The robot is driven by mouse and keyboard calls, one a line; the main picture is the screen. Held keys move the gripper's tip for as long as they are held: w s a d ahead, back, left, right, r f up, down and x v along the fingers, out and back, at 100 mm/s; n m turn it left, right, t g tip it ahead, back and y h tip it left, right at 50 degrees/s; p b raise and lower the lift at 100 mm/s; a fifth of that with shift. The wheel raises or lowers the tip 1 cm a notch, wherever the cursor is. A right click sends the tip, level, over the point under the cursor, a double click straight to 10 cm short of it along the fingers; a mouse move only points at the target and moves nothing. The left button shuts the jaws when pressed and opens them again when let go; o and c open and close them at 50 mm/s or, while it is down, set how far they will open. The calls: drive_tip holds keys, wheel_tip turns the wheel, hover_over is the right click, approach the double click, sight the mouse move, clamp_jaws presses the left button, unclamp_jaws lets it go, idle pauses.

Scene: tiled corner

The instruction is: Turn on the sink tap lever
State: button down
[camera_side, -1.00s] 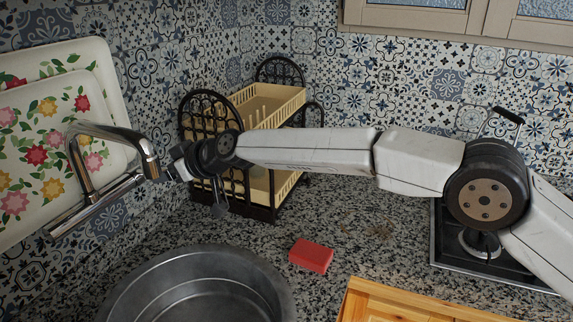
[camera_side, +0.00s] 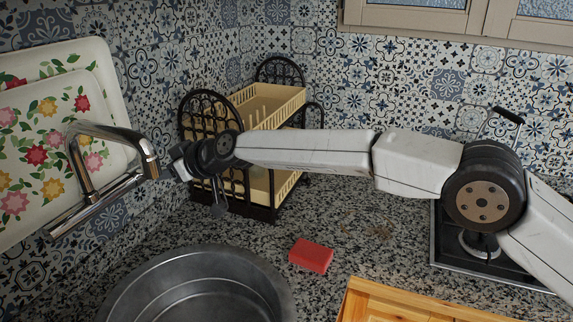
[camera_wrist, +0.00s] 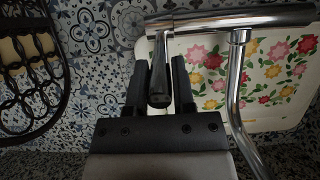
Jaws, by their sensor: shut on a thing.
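The chrome sink tap (camera_side: 85,160) is fixed to the tiled wall at the left, with its curved spout arching above its horizontal body. My gripper (camera_side: 170,171) is at the right end of the tap body. In the wrist view, the tap lever (camera_wrist: 159,88) hangs down from the tap body (camera_wrist: 225,18). My gripper's two dark fingers (camera_wrist: 160,76) stand on either side of the lever, shut on it. In the side view, the lever is mostly hidden by the spout and my gripper.
A round metal sink basin (camera_side: 205,252) lies below the tap. A dark rack with cream shelves (camera_side: 268,105) stands close behind my gripper. Floral trays (camera_side: 35,150) lean behind the tap. A red sponge (camera_side: 311,256) lies on the counter near a wooden board (camera_side: 385,303).

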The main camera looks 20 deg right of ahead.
drive_tip(key=shift+w+a+r, duration=0.15)
drive_tip(key=shift+a+r, duration=0.05)
drive_tip(key=shift+r, duration=0.3)
drive_tip(key=shift+w+a+r, duration=0.2)
drive_tip(key=shift+r, duration=0.25)
drive_tip(key=shift+w+a+r, duration=0.15)
drive_tip(key=shift+a+r, duration=0.05)
drive_tip(key=shift+r, duration=0.3)
drive_tip(key=shift+c, duration=2.3)
unclamp_jaws()
drive_tip(key=shift+f, duration=0.15)
drive_tip(key=shift+s+d, duration=0.1)
drive_tip(key=shift+d, duration=0.1)
drive_tip(key=v, duration=0.7)
drive_tip(key=shift+s+d, duration=0.25)
